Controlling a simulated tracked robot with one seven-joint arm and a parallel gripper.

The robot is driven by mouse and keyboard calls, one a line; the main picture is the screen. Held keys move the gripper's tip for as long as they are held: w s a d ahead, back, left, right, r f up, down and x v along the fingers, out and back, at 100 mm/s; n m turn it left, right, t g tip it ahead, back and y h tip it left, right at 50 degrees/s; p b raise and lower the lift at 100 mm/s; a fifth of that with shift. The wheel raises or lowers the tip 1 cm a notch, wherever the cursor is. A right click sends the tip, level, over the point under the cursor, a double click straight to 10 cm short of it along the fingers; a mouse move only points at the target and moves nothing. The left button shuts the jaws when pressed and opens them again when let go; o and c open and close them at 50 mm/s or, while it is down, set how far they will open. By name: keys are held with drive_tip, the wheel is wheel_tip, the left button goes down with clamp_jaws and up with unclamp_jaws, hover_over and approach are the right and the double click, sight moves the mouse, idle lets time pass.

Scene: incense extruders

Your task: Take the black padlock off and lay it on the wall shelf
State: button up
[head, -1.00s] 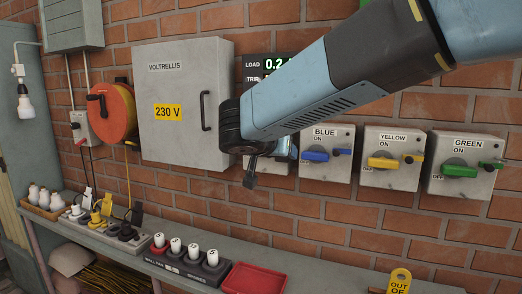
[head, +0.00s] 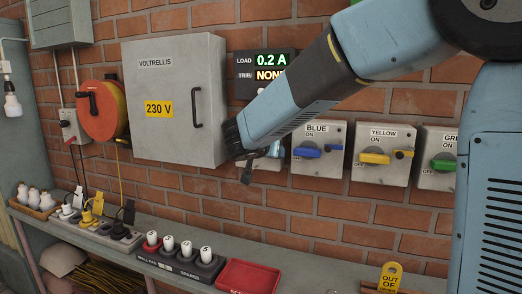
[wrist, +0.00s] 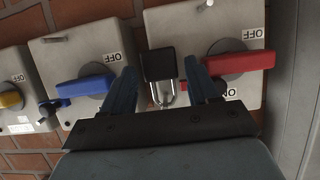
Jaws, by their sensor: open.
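In the wrist view, the black padlock (wrist: 160,65) hangs by its silvery shackle on the switch box with the red handle (wrist: 230,64). My gripper (wrist: 162,76) is open, with one blue finger on each side of the padlock. I cannot tell whether either finger touches it. In the head view my gripper (head: 247,170) is in front of the leftmost switch box (head: 268,165), and my arm hides most of that box and the padlock. The grey shelf (head: 318,280) runs along the wall below.
The shelf holds a red tray (head: 250,278), a dark rack of white-topped pieces (head: 185,258) and a power strip with plugs. A yellow tag (head: 391,277) stands at the right. Blue (head: 318,150), yellow and green switches line the wall.

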drive_tip(key=shift+x, duration=1.4)
drive_tip(key=shift+c, duration=0.2)
drive_tip(key=c, duration=0.8)
drive_tip(key=shift+r, duration=0.25)
drive_tip(key=shift+s+a, duration=0.1)
drive_tip(key=shift+s, duration=0.1)
drive_tip(key=shift+s+a+r, duration=0.15)
drive_tip(key=shift+s+a, duration=0.1)
drive_tip(key=shift+s, duration=0.35)
drive_tip(key=shift+s+a, duration=0.25)
drive_tip(key=shift+s, duration=0.4)
drive_tip(key=shift+s+a, duration=0.2)
drive_tip(key=shift+s, duration=0.5)
drive_tip(key=shift+s+a, duration=0.25)
drive_tip(key=shift+s, duration=0.4)
